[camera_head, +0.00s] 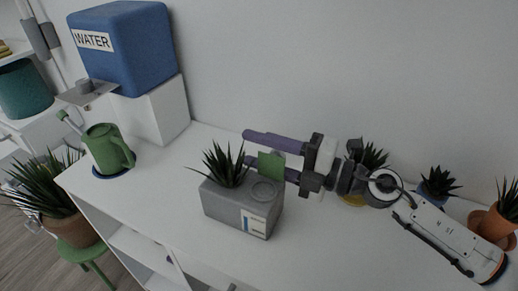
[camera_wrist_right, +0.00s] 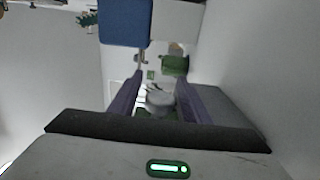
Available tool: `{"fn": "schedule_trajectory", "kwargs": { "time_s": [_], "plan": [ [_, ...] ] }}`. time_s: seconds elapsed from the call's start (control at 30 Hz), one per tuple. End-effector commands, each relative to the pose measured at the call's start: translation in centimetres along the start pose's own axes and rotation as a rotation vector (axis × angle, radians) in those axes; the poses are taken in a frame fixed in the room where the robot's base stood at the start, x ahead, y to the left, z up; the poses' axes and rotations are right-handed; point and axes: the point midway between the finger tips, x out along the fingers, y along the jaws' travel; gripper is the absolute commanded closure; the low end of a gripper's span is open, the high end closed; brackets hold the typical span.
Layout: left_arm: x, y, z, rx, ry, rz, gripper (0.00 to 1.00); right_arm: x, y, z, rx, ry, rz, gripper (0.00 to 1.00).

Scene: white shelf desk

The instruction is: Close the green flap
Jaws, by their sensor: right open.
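The green flap (camera_head: 272,165) stands raised above the top of a grey box (camera_head: 225,207), behind a round ring on the box's lid. My right gripper (camera_head: 247,148) reaches in from the right. It is open, with its two purple fingers spread and nothing held between them. The nearer finger passes close behind the flap; I cannot tell whether they touch. In the right wrist view, the gripper (camera_wrist_right: 160,80) shows its fingers apart. My left gripper is not in view.
A spiky plant (camera_head: 225,165) grows from the grey box's left side. A green watering can (camera_head: 108,149) and a blue water tank (camera_head: 125,50) stand at left. Potted plants (camera_head: 438,183) line the back right. The white desk (camera_head: 160,200) is clear left of the box.

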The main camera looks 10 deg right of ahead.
Motion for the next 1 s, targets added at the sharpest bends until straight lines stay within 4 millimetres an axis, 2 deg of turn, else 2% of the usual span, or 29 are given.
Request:
{"fn": "schedule_trajectory", "kwargs": {
  "time_s": [0.1, 0.33, 0.67, 1.0],
  "plan": [
    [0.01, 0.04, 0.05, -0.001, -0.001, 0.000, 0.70, -0.02, -0.01, 0.01, 0.000, 0.000, 0.000, 0.58],
    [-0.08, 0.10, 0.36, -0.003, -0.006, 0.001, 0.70, -0.04, -0.01, 0.01, 0.000, 0.000, 0.000, 0.96],
    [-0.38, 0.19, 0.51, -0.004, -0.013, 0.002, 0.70, -0.05, 0.22, -0.16, -0.045, 0.000, 0.000, 0.97],
    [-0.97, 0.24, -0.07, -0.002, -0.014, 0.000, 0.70, -0.06, 0.97, -0.97, -0.280, 0.000, 0.000, 0.97]
  ]
}}
